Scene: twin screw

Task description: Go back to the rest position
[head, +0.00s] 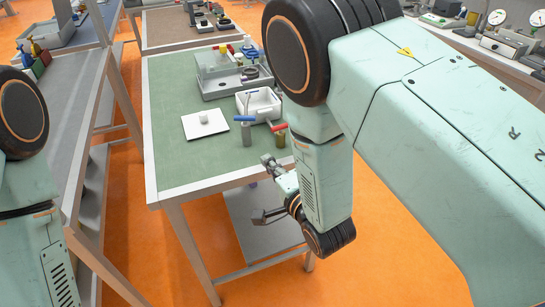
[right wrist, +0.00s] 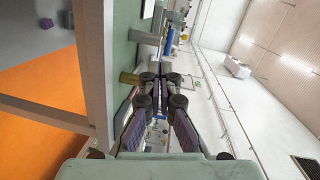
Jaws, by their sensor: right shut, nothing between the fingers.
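My right gripper (head: 268,188) hangs at the front right edge of the green-topped table (head: 185,160), below my right forearm. In the right wrist view its two fingers (right wrist: 161,80) come together at the tips with nothing between them. My left gripper is out of view; only part of my left arm shows at the left edge of the head view. A blue-handled tool (head: 245,130) and a red-handled tool (head: 278,134) stand upright on the table, just beyond the right gripper and apart from it.
A grey shelf bench (head: 65,110) stands left. Orange floor (head: 390,255) lies open in front. My right arm hides the table's right side.

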